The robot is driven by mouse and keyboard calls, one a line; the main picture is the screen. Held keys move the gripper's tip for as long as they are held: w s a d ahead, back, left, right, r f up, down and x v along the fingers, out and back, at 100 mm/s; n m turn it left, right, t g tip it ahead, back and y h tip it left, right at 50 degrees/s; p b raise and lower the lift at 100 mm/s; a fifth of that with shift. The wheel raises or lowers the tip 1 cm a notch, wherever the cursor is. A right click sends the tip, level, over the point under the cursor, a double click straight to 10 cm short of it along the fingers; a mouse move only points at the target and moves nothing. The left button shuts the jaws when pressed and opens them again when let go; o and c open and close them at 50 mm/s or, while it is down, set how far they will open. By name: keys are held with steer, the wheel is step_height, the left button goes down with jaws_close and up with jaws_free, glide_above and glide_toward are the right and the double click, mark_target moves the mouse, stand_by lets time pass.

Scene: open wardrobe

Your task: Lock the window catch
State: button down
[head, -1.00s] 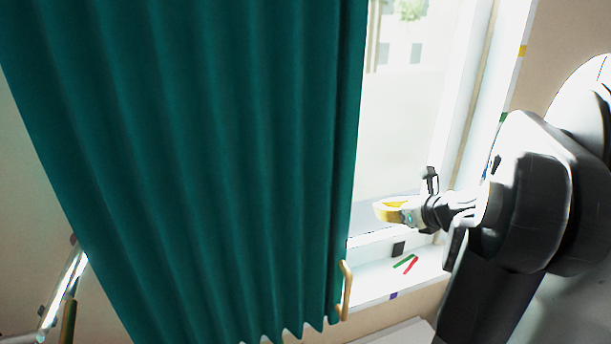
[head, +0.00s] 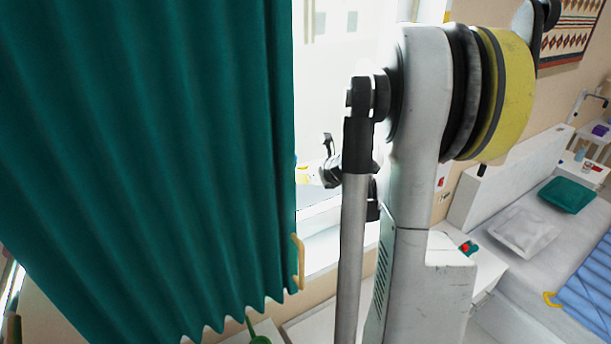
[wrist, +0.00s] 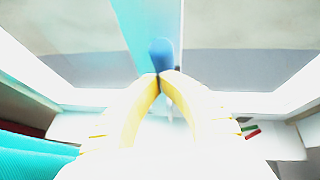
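A blue rounded piece (wrist: 160,52), which looks like the window catch, stands upright in front of the window in the wrist view. My gripper (wrist: 160,74) has two yellow fingers whose tips come together at its lower end. Whether they touch or pinch it I cannot tell. My own arm hides much of the window frame, and the catch cannot be made out there.
A teal curtain (head: 150,150) covers the left of the window, with a tan hook (head: 299,262) at its edge. The white sill (head: 322,248) lies below. At right are a cabinet (head: 480,262) and a bed with a green pillow (head: 567,195).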

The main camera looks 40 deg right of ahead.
steer(key=shift+w, duration=0.1)
steer(key=shift+w+d+r+b, duration=0.15)
steer(key=shift+w+r+b, duration=0.2)
steer(key=shift+w, duration=0.35)
steer(key=shift+s, duration=0.1)
